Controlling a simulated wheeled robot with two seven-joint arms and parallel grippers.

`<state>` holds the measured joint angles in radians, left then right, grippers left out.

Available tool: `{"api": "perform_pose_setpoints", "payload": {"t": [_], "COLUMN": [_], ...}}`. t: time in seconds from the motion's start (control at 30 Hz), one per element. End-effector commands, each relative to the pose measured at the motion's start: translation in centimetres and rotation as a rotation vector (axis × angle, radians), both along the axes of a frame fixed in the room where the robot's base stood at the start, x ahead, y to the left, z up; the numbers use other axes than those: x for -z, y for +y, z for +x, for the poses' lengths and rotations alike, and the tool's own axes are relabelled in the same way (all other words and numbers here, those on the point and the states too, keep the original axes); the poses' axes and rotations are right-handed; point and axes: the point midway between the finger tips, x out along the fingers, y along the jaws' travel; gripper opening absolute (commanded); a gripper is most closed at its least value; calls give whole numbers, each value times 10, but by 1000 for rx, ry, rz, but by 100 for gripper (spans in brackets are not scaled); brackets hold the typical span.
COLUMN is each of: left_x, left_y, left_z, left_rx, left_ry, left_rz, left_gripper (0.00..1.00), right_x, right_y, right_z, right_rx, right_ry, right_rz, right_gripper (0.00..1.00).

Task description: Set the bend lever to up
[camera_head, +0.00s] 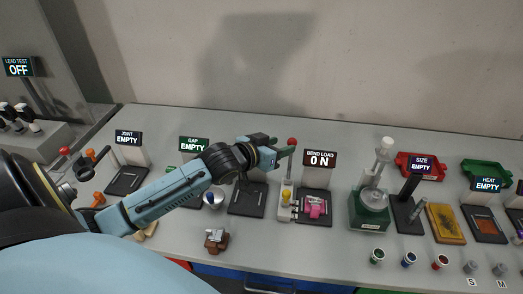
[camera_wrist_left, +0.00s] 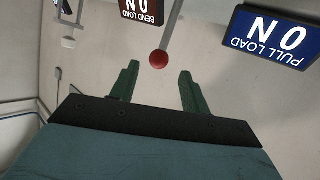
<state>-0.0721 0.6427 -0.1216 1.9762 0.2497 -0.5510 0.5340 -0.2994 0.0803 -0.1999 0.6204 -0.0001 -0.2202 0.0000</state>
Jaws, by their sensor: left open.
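The bend lever's red ball knob (camera_head: 292,142) stands on a thin stalk above a pale base (camera_head: 287,187), left of the BEND LOAD sign (camera_head: 320,158), which reads ON. In the head view the stalk rises upward from the base. My left gripper (camera_head: 284,153) reaches in from the left, with its green fingers at the knob. In the left wrist view the gripper (camera_wrist_left: 160,72) is open, and the red knob (camera_wrist_left: 158,60) shows in the gap at the fingertips. I cannot tell whether they touch. My right gripper is not in view.
A pink piece (camera_head: 315,208) sits on the bend station. A green-based machine (camera_head: 368,212) stands to its right. A blue PULL LOAD sign (camera_wrist_left: 270,34) shows in the left wrist view. A brown block (camera_head: 216,239) lies near the front edge, below my left arm.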

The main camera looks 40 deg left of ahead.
Motion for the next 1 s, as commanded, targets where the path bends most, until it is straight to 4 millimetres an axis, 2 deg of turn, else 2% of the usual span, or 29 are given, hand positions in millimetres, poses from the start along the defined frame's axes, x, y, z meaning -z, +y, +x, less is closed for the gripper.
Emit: {"api": "perform_pose_setpoints", "payload": {"t": [0.03, 0.2, 0.4, 0.6, 1.0], "left_x": [-2, -12, -20, -24, -24], "left_y": [1, 5, 8, 9, 9], "left_z": [-11, -39, -60, -68, -68], "left_rx": [0, 0, -1, -1, -1], "left_ry": [3, 2, 1, -1, -1], "left_rz": [0, 1, 0, 0, 0], "left_gripper": [46, 46, 46, 46, 46], "right_x": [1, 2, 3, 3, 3], "right_y": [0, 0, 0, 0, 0], "right_z": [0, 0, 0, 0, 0], "right_rx": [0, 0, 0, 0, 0], "right_ry": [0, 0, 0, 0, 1], "right_rz": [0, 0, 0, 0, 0], "right_gripper": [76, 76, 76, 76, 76]}}
